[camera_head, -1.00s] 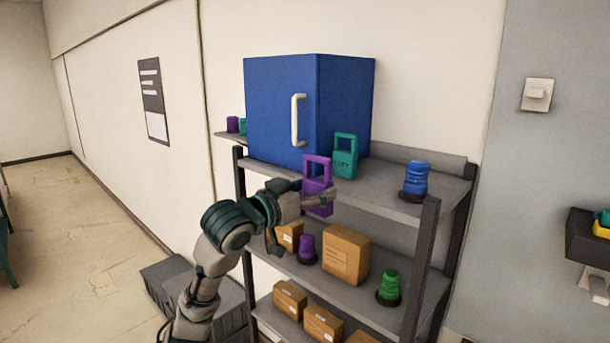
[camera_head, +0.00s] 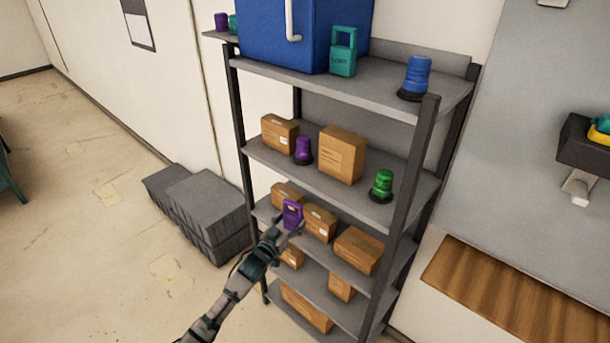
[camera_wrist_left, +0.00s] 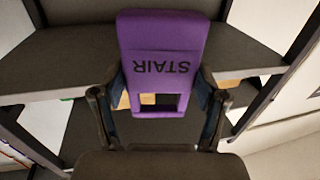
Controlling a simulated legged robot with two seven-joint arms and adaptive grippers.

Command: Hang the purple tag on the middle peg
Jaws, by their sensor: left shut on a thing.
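The purple tag (camera_head: 292,212) is a flat piece with a window-like opening, held in front of the shelf rack at about the height of a lower shelf. My left gripper (camera_head: 289,229) is shut on it. In the left wrist view the purple tag (camera_wrist_left: 165,38) reads "STAIR" upside down, and the fingers of my left gripper (camera_wrist_left: 158,108) grip it on both sides near its opening. A teal tag (camera_head: 343,57) stands on the top shelf before the blue cabinet. I can make out no pegs. My right gripper is out of view.
The grey rack (camera_head: 436,92) carries brown boxes (camera_head: 343,155), a purple beacon (camera_head: 303,150), a green beacon (camera_head: 382,185) and a blue beacon (camera_head: 416,77). Grey crates (camera_head: 208,212) stand left of it. A dark wall holder (camera_head: 580,152) is at right. The floor at left is open.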

